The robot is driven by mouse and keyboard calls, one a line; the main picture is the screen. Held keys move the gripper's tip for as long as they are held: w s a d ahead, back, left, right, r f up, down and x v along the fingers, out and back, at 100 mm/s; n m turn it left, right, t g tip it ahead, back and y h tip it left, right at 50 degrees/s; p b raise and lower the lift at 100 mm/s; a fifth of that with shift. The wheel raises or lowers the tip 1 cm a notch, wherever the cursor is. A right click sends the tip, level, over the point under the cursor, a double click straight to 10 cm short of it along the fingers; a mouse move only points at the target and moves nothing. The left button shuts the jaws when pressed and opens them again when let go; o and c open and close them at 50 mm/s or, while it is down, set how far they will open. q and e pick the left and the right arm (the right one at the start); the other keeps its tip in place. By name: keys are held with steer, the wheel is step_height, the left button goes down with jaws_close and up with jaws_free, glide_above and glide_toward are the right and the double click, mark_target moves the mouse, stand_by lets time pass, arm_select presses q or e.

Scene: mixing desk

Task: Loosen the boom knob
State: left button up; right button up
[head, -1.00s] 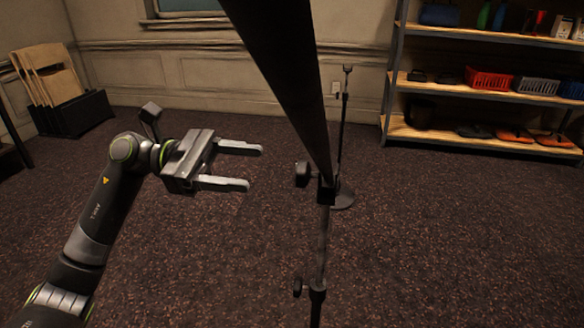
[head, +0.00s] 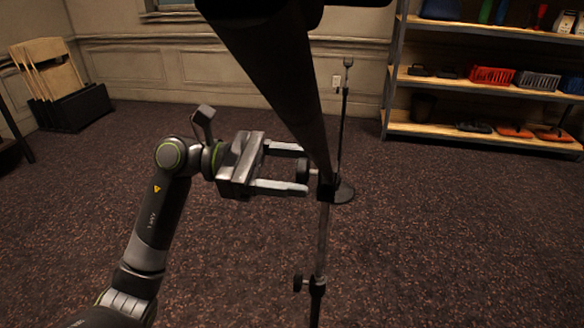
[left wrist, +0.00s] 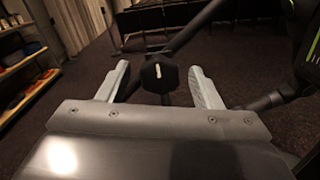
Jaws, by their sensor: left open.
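The boom knob (head: 303,170) is a dark knob on the left side of the black clamp where the thick boom (head: 275,75) meets the stand's upright pole (head: 322,240). In the left wrist view the knob (left wrist: 160,74) is a dark disc with a pale mark, between and a little beyond the two fingers. My left gripper (head: 304,168) is open, with its fingertips on either side of the knob; whether they touch it cannot be told. The left gripper (left wrist: 160,84) also shows in the left wrist view. My right gripper is not in view.
A lower knob (head: 298,284) sits on the pole. Another slim stand (head: 344,110) with a round base stands behind. Shelves (head: 480,90) with bins are at the back right; folded chairs (head: 55,85) are at the back left. The carpet between is clear.

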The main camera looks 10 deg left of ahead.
arm_select(q)
steer(key=c, duration=1)
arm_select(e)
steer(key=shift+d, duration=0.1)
arm_select(q)
steer(key=shift+n+p, duration=4.75)
steer(key=shift+n, duration=4.15)
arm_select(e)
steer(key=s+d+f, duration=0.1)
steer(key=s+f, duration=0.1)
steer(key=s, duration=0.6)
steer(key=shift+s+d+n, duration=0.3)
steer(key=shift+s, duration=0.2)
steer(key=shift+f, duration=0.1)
